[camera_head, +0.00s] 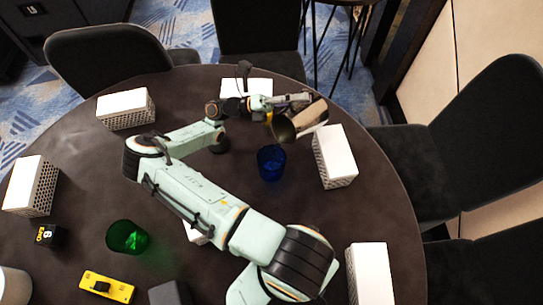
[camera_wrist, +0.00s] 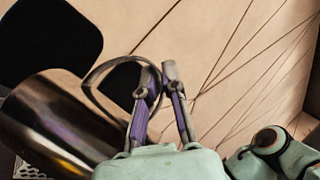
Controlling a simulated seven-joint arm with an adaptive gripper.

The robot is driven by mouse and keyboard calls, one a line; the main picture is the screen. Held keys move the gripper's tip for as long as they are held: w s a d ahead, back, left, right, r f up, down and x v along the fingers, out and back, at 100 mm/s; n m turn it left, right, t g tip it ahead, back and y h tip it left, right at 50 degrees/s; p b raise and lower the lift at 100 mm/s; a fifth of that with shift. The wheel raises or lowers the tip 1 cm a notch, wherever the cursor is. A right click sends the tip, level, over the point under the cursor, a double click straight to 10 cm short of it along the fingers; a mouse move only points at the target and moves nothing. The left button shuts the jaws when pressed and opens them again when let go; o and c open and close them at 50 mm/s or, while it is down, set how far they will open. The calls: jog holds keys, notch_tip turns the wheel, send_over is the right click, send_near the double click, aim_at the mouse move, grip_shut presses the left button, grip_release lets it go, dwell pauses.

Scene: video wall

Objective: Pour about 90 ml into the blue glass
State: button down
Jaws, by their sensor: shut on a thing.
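A shiny metal pitcher (camera_head: 312,117) is held above the table in the head view, tilted over with its dark mouth facing down and left. My gripper (camera_head: 293,101) is shut on its handle; the wrist view shows the fingers (camera_wrist: 158,85) at the looped handle, with the pitcher's body (camera_wrist: 55,125) to their left. The blue glass (camera_head: 271,163) stands upright on the table, just below and left of the pitcher's mouth in the picture. I see no stream, and the liquid level in the glass is too small to tell.
A green glass (camera_head: 127,237) stands at the left. White perforated boxes (camera_head: 335,157) stand around the dark round table (camera_head: 80,165), with one right of the blue glass. A yellow object (camera_head: 106,287) and a black cube (camera_head: 51,236) lie at lower left. Chairs surround the table.

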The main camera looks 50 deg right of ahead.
aim_at(313, 101)
jog(key=shift+a+f+m+g+p, duration=0.15)
jog(key=shift+a+m+g+p, duration=0.15)
jog(key=shift+a+m+p, duration=0.3)
dwell(0.4)
jog(key=shift+a+f+m+g+y+p, duration=0.1)
jog(key=shift+a+m+g+y+p, duration=0.25)
jog(key=shift+m+p, duration=0.25)
dwell(0.6)
jog(key=shift+s+d+r+n+t, duration=0.1)
jog(key=shift+d+r+n+t, duration=0.15)
jog(key=shift+d+n+t, duration=0.4)
jog(key=shift+s+d+r+n+t, duration=0.1)
jog(key=shift+d+r+n+t, duration=0.1)
jog(key=shift+d+n, duration=0.75)
jog(key=shift+d+r+n+t+h+b, duration=0.3)
jog(key=shift+d+n+t+h+b, duration=0.15)
jog(key=shift+d+n+t, duration=0.35)
jog(key=shift+d+r+n+t, duration=0.15)
jog(key=shift+d+n+t, duration=0.35)
jog(key=shift+d+n, duration=0.35)
jog(key=shift+s+d+r+n+t+y, duration=0.1)
jog(key=shift+d+n+t+y, duration=0.25)
jog(key=shift+n, duration=0.2)
jog(key=d+f+n+t+y+b, duration=0.2)
jog(key=d+f+n+t+y, duration=0.2)
jog(key=d, duration=0.4)
jog(key=shift+s+d+f+n+y, duration=0.3)
jog(key=shift+f+n, duration=0.25)
jog(key=shift+n, duration=0.65)
